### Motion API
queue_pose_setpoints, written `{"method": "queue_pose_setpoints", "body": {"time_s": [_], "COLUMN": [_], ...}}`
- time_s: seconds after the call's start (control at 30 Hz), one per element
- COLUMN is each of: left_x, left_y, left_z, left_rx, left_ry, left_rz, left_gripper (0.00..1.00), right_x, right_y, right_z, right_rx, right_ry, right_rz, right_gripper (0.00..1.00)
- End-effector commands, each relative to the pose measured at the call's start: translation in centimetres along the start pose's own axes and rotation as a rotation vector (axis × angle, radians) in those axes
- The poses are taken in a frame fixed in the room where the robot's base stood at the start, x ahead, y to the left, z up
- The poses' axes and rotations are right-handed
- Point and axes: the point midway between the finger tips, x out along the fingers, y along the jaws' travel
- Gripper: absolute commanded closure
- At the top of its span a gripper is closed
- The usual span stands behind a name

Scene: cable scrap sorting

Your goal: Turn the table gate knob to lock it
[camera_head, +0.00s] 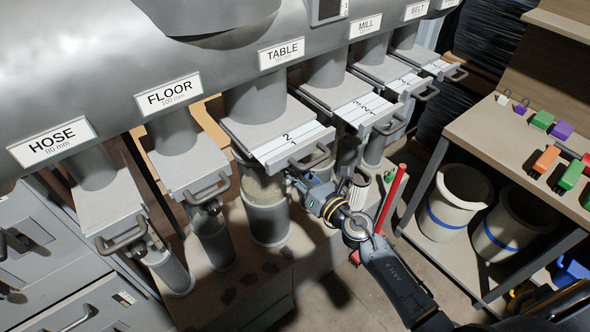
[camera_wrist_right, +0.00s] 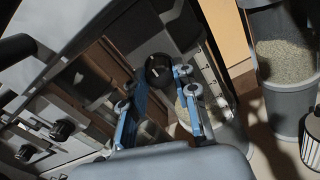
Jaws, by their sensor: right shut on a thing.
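The table gate (camera_head: 262,134) is a grey slide under the TABLE label (camera_head: 281,53), with a numbered scale plate (camera_head: 290,147) at its front. My right gripper (camera_head: 299,180) reaches in from the lower right, just below the front of this gate. In the right wrist view a round black knob (camera_wrist_right: 159,70) with a pale mark lies between the blue fingertips of the right gripper (camera_wrist_right: 163,76), which is shut on it. In the head view the knob is hidden by the gate and gripper. My left gripper is not in view.
Neighbouring gates sit under the FLOOR (camera_head: 168,95), HOSE (camera_head: 51,141) and MILL (camera_head: 365,25) labels. A clear container of pale granules (camera_head: 267,215) stands below the table gate. A red upright bar (camera_head: 391,198) is close to my right arm. A workbench with connectors (camera_head: 500,140) stands at right.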

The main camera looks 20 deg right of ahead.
Motion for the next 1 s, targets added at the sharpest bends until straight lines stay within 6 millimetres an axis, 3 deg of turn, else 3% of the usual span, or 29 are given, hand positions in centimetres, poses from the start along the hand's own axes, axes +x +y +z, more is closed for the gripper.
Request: {"method": "queue_pose_setpoints", "body": {"time_s": [0.27, 1.0], "left_x": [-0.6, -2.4], "left_y": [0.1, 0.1], "left_z": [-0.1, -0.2], "left_rx": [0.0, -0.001], "left_ry": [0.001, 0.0], "left_rz": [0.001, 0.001], "left_gripper": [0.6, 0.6], "right_x": [0.0, 0.0], "right_y": [0.0, 0.1], "right_z": [0.1, 0.1], "right_rx": [0.159, 0.858], "right_ry": [0.001, 0.001], "right_rz": [-0.001, -0.001], "right_gripper": [1.0, 1.0]}}
